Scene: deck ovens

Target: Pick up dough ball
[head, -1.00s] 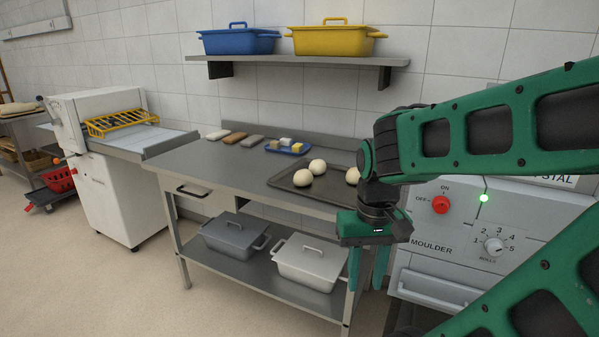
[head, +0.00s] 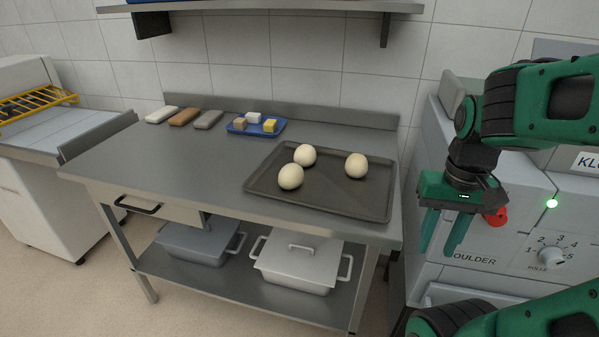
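Three round cream dough balls lie on a dark baking tray (head: 340,201) on the right part of the steel table (head: 160,160). One dough ball (head: 290,177) is at the front left, one dough ball (head: 305,155) is behind it, and one dough ball (head: 356,165) is to the right. My gripper (head: 440,246) hangs pointing down to the right of the table, in front of the moulder. Its fingers are apart with nothing visible between them. It is clear of the tray and the balls.
A blue tray (head: 240,132) with small blocks and several bar-shaped items (head: 184,117) lie at the table's back. A wall shelf (head: 290,6) hangs above. The moulder (head: 480,275) stands right; the table's front left is bare.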

